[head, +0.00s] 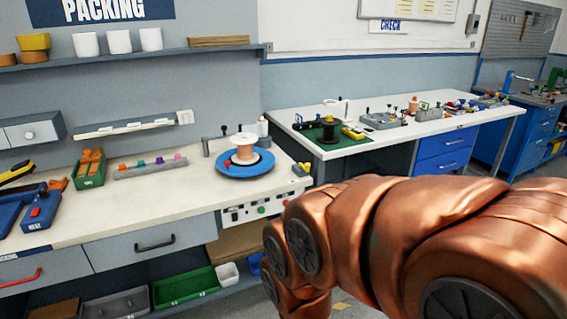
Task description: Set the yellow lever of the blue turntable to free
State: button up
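The blue turntable (229,172) lies flat on the white bench top, near the bench's right end. A spool with a pale top flange (241,138) stands on it, and a small red part (228,163) shows near its left edge. A small yellow piece (304,167) sits to the right of the turntable at the bench corner; it may be the yellow lever, but its setting is too small to tell. My copper-coloured arm fills the lower right and passes in front of the bench's right end. My gripper is outside the picture.
A grey post with an arm (206,146) stands behind the turntable. A rack with coloured pieces (150,168) and a green bin (90,172) are to the left. A control panel (250,212) is below the bench edge. A second table (440,133) stands behind, at the right.

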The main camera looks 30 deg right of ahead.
aim_at(306, 168)
jog(key=z, duration=0.1)
jog(key=i, duration=1.2)
jog(key=z, duration=0.5)
